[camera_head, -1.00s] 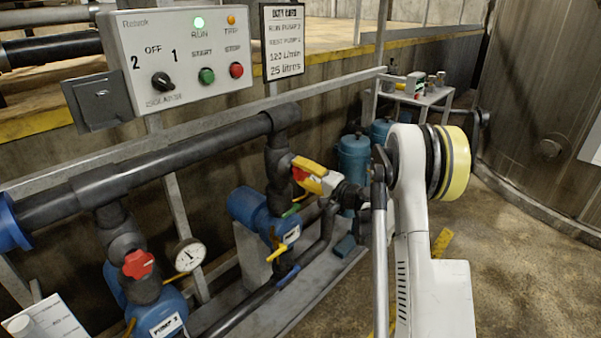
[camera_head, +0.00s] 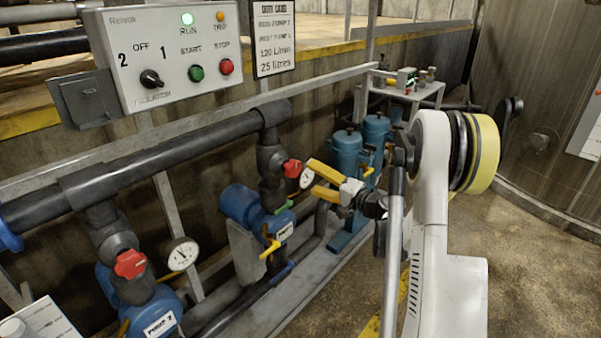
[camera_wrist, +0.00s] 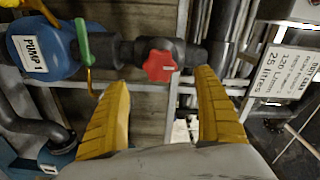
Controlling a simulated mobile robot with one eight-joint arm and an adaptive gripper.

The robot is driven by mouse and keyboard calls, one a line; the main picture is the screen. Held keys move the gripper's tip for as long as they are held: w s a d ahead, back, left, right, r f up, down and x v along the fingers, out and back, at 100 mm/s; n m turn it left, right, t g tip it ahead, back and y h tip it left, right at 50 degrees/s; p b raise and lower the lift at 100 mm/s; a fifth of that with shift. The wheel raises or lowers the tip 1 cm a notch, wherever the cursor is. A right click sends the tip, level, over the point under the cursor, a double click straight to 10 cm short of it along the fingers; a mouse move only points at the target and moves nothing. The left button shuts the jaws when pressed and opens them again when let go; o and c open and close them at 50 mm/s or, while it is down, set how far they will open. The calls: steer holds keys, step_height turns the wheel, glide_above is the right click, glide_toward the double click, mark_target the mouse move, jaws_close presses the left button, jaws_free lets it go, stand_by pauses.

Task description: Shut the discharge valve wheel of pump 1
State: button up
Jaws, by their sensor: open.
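The red discharge valve wheel (camera_head: 292,168) of pump 1 sits on the dark vertical pipe above the blue pump 1 (camera_head: 243,208). In the wrist view the red wheel (camera_wrist: 159,66) shows between and beyond the fingertips, with a pale mark at its right. The label "PUMP 1" is on the blue pump body (camera_wrist: 42,50) there. My gripper (camera_head: 312,179) has yellow fingers spread apart, to the right of the wheel with a small gap. In the wrist view my gripper (camera_wrist: 162,80) holds nothing.
Pump 2 (camera_head: 162,312) with its own red wheel (camera_head: 130,264) is at the front left. A gauge (camera_head: 307,178) is just behind my fingers. A green lever (camera_wrist: 82,40) and yellow lever (camera_head: 270,248) are near pump 1. A control box (camera_head: 170,55) hangs above.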

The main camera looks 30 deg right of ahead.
steer(key=v, duration=0.3)
stand_by(0.5)
steer(key=a+r+t+h, duration=0.25)
steer(key=r+h, duration=0.75)
steer(key=r, duration=1.1)
steer(key=s+a+f+n+g+y, duration=0.2)
steer(key=s+a+f+n+g, duration=0.3)
steer(key=s+a+f, duration=0.3)
steer(key=s+a+f+n+g+y, duration=0.1)
steer(key=s+a+f+n+g, duration=0.5)
steer(key=s+a, duration=0.9)
steer(key=s+f+g, duration=0.1)
steer(key=s+f, duration=0.2)
steer(key=s, duration=0.2)
steer(key=shift+s+f+y, duration=0.2)
steer(key=shift+f+y, duration=0.05)
steer(key=shift+y, duration=0.15)
steer(key=shift+d, duration=0.1)
